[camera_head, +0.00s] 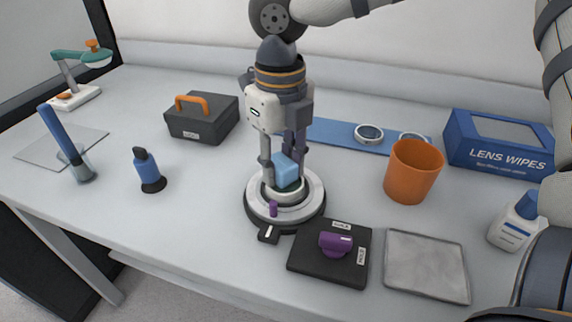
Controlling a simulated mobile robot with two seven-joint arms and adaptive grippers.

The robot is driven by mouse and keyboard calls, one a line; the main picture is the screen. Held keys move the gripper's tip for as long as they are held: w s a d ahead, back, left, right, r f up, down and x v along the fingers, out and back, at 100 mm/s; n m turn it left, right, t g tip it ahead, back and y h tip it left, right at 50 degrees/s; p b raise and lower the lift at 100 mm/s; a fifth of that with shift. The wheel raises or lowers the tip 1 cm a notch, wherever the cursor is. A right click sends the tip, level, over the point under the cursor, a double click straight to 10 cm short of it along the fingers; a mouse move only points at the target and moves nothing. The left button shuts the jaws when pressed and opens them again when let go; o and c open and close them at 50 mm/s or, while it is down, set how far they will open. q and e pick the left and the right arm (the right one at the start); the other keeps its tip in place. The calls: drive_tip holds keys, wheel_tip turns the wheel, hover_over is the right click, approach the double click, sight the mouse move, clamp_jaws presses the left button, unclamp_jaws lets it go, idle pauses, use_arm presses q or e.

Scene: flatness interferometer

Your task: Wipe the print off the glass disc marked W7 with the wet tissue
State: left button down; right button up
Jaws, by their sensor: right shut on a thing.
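My right gripper (283,168) points down at the middle of the table, shut on a light blue folded piece that looks like the tissue (286,172). The piece is right over the centre of a round grey stand (256,207) with a black base; I cannot tell whether it touches what lies there. A pale ring shows in the stand under the fingers, but the fingers and tissue hide most of it. Two round glass discs (368,133) lie on a blue strip (330,131) behind. No W7 mark or print is readable. My left gripper is not in view.
A black block with a purple knob (336,243) and a grey square plate (426,266) lie in front right of the stand. An orange cup (413,171), a lens wipes box (499,145) and a white bottle (516,222) stand right. A blue bottle (147,172) stands left.

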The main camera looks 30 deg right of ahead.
drive_tip(key=shift+w, duration=0.2)
drive_tip(key=shift+s+d, duration=0.15)
drive_tip(key=shift+s, duration=0.65)
drive_tip(key=shift+s+d, duration=0.1)
drive_tip(key=shift+s, duration=0.65)
drive_tip(key=shift+w+a, duration=0.15)
drive_tip(key=shift+w, duration=0.65)
drive_tip(key=shift+w+a, duration=0.15)
drive_tip(key=shift+w, duration=0.6)
drive_tip(key=shift+s+d, duration=0.15)
drive_tip(key=shift+s, duration=0.7)
wheel_tip(320, 180, up, 8)
idle(0.4)
